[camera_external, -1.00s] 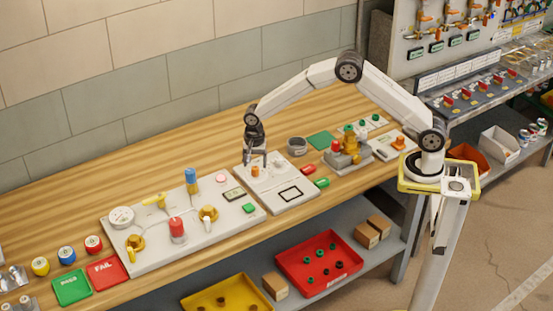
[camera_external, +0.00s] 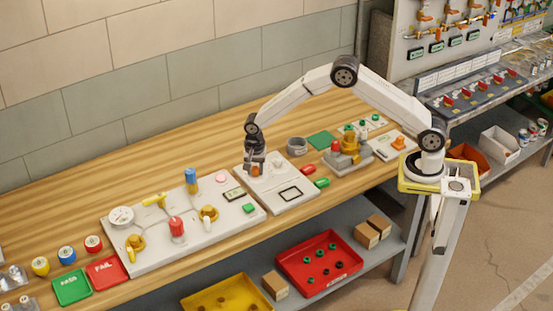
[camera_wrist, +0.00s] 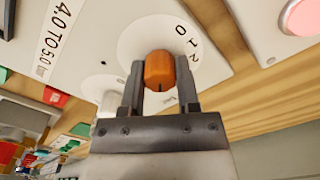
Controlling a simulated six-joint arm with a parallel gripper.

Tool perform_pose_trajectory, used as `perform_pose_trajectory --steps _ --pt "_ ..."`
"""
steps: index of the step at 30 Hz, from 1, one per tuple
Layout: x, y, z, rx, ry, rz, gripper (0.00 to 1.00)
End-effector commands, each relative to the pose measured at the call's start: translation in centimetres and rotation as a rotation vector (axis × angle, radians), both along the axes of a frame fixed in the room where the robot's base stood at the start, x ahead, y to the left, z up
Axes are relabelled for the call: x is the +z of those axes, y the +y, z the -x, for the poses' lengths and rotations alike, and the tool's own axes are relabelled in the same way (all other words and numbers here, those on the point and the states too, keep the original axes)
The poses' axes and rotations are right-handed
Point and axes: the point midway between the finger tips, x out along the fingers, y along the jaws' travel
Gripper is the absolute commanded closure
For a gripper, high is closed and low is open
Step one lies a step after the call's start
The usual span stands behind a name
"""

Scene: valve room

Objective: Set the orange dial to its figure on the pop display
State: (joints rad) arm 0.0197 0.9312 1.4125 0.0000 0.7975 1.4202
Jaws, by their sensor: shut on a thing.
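The orange dial (camera_wrist: 159,72) sits on a round white scale (camera_wrist: 132,45) in the wrist view, with the figures 0, 1 and 2 visible along its edge. A dark mark shows on the dial's near side. The fingers of my gripper (camera_wrist: 159,85) stand on either side of the dial and are shut on it. In the external view my gripper (camera_external: 255,168) points down at the dial (camera_external: 256,171), which is partly hidden by the fingers. A printed label in the wrist view reads "4.0 TO 5.0" (camera_wrist: 55,38). I cannot tell which panel is the pop display.
A large board with a yellow T-handle (camera_external: 154,200), a red knob (camera_external: 177,228) and a blue-topped post (camera_external: 191,180) stands left of the dial's panel (camera_external: 300,207). A grey and yellow fixture (camera_external: 347,150) is to the right.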

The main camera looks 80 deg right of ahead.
Motion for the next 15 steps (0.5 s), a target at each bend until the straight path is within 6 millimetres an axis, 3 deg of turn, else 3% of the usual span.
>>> perform_pose_trajectory --steps 15 --pt "0.05 0.0 -0.01 0.125 0.0 0.0 1.0"
